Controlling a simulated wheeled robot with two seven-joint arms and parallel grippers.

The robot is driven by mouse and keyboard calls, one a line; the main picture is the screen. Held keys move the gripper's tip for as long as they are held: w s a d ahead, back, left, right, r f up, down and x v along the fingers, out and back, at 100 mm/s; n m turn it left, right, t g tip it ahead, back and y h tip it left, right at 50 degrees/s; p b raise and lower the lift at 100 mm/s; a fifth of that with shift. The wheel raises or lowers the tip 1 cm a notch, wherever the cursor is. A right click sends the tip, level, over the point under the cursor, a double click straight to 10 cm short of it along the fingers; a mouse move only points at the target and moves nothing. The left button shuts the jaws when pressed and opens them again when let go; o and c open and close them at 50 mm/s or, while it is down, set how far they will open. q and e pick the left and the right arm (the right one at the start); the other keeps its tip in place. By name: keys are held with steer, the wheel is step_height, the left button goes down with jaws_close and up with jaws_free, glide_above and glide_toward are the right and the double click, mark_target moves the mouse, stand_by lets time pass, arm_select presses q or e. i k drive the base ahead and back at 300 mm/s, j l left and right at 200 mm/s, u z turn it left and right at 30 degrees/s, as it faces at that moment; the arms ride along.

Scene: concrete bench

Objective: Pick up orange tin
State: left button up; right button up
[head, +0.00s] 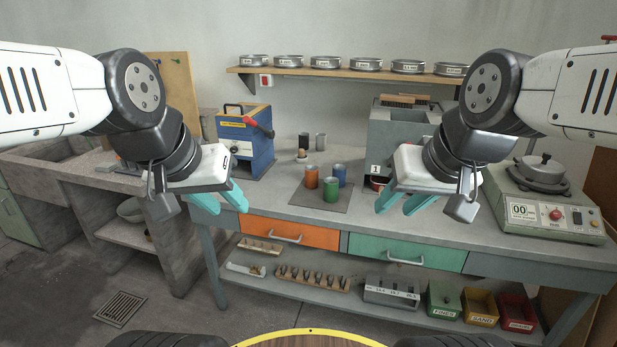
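The orange tin (311,177) stands upright on a dark grey mat (343,204) in the middle of the bench. A green tin (330,190) stands to its front right and a blue tin (340,175) to its right, both close to it. My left gripper (222,205) is left of the mat, with its teal fingers apart and nothing between them. My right gripper (399,208) is right of the mat, also with its teal fingers apart and empty. Neither gripper touches a tin.
A blue machine with a red handle (258,160) stands behind my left gripper. A grey box-shaped machine (392,135) is behind my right gripper. A scale-like device (548,215) is at the right. The bench left of the mat looks clear.

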mark_target(312, 177)
steer(key=i+l+u, duration=0.1)
steer(key=l, duration=0.4)
steer(key=i+l, duration=0.2)
steer(key=l, duration=0.35)
steer(key=i+l+u, duration=0.15)
steer(key=l, duration=0.35)
steer(key=i+l, duration=0.1)
steer(key=l, duration=0.4)
steer(key=i+l+u, duration=0.15)
steer(key=l, duration=0.4)
steer(key=l+u, duration=0.1)
steer(key=l, duration=0.45)
steer(key=l+u, duration=0.15)
steer(key=u, duration=0.75)
steer(key=i+j+u, duration=0.65)
steer(key=i+u, duration=0.3)
steer(key=i+j+u, duration=0.1)
steer(key=i+u, duration=0.15)
steer(key=i, duration=1)
steer(key=i+j+z, duration=0.1)
steer(key=i+z, duration=0.4)
steer(key=i+j+z, duration=0.25)
steer(key=z, duration=0.2)
steer(key=i, duration=0.05)
